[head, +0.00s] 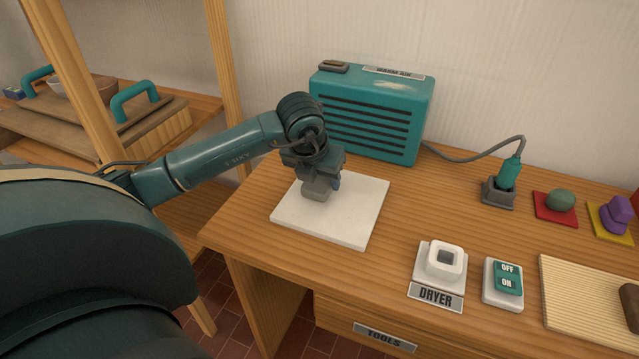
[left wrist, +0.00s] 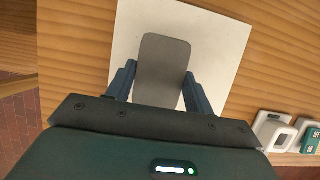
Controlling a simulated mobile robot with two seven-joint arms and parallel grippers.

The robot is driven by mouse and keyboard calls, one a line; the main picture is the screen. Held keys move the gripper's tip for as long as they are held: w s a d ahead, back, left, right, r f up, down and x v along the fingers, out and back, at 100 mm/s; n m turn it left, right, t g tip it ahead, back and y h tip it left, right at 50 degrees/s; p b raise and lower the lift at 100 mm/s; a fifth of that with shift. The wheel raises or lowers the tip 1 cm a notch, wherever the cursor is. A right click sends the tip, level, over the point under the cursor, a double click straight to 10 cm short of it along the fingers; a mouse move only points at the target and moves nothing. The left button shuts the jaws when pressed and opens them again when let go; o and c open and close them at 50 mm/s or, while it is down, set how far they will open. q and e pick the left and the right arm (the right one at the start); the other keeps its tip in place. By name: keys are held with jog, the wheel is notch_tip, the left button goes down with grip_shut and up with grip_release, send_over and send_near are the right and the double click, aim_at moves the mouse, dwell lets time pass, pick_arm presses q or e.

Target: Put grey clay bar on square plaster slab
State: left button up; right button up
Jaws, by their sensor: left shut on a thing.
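The grey clay bar (head: 316,191) is between the fingers of my left gripper (head: 325,182), which is shut on it. The bar is over the square white plaster slab (head: 358,215) on the wooden table. In the left wrist view the grey bar (left wrist: 163,62) sits between the two blue fingers (left wrist: 160,85), with the pale slab (left wrist: 215,40) behind it. I cannot tell whether the bar touches the slab. My right gripper is not in view.
A teal warm-air heater (head: 370,112) stands just behind the slab. To the right are a dryer socket (head: 440,262), an on/off switch (head: 503,283), a plugged cable (head: 508,175), and green (head: 560,201) and purple (head: 615,214) lumps on coloured mats. A ribbed board (head: 585,300) lies at the front right.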

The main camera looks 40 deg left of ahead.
pick_arm(q)
jog(key=shift+f, duration=1)
jog(key=o, duration=0.6)
jog(key=shift+f, duration=0.2)
jog(key=o, duration=0.5)
jog(key=shift+r, duration=0.1)
